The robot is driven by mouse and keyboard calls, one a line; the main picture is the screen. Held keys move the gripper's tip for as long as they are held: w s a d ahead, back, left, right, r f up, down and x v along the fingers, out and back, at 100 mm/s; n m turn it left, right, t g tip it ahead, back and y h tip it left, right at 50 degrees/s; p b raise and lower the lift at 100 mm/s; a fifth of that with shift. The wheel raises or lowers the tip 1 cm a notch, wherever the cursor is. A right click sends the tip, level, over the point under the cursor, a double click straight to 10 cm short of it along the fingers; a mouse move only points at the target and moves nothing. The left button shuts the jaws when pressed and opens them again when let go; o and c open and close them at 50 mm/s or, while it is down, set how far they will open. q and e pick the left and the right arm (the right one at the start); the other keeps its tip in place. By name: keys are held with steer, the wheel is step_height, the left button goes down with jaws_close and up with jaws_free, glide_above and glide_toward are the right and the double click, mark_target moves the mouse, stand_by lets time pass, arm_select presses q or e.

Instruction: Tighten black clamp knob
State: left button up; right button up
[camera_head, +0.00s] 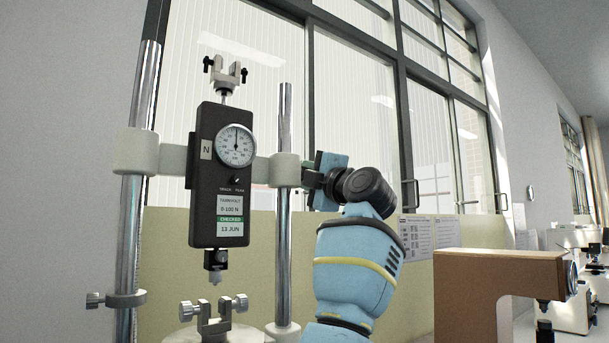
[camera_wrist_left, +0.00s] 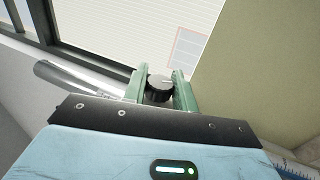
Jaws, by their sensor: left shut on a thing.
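The black clamp knob (camera_wrist_left: 159,88) shows in the left wrist view, between the two green fingers of my left gripper (camera_wrist_left: 160,92). The gripper is shut on it. In the head view my left gripper (camera_head: 310,178) is at the right end of the stand's crossbar, beside the pale clamp collar (camera_head: 284,170) on the right chrome column (camera_head: 284,240). The knob is mostly hidden there by the gripper and wrist. The black force gauge (camera_head: 220,175) with a round dial hangs upright at the middle of the crossbar. My right gripper is out of view.
A left chrome column (camera_head: 131,235) carries a lower collar with a side knob (camera_head: 95,300). A small vise (camera_head: 214,315) stands below the gauge. A brown-topped machine (camera_head: 500,275) is at the right. Windows and a low wall are behind.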

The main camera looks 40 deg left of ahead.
arm_select(q)
steer(key=shift+g+h, duration=0.4)
steer(key=shift+h, duration=1.2)
steer(key=o, duration=0.9)
steer(key=shift+o, duration=0.2)
steer(key=v, duration=0.7)
steer(key=shift+d, duration=0.4)
